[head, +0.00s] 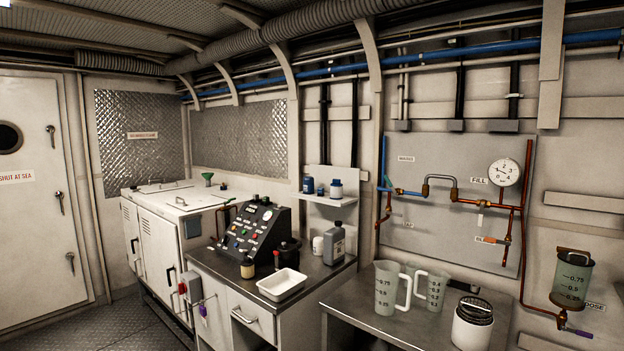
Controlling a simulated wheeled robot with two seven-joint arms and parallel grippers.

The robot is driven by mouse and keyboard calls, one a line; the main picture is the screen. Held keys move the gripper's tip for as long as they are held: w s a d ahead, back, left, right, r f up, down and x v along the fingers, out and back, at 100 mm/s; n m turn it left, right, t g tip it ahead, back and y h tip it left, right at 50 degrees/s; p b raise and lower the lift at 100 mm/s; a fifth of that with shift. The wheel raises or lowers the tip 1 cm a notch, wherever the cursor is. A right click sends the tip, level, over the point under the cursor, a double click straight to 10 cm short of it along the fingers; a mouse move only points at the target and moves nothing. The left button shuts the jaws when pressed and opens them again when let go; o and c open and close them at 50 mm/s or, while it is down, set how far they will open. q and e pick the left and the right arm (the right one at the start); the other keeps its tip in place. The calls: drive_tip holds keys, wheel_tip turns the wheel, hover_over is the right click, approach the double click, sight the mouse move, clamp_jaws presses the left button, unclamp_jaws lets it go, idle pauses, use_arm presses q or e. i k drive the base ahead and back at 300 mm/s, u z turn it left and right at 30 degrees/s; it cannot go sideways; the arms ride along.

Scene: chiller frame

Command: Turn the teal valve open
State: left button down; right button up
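A small teal handle (388,182), which looks like the teal valve, sits on the pipework at the left edge of the wall panel. It is beside a short blue pipe length (405,192) and a copper pipe (379,222). It is far off and small, so its exact angle is hard to tell. Neither of my grippers is in view.
The wall panel (450,243) also carries a round gauge (505,172) and an orange handle (487,239). Below it a steel bench (385,327) holds clear jugs (387,290) and a white tub (471,328). A control console (252,231) stands on the left counter.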

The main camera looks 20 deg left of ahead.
sight(386, 177)
drive_tip(key=u, duration=0.5)
drive_tip(key=i, duration=1.65)
drive_tip(key=z, duration=0.65)
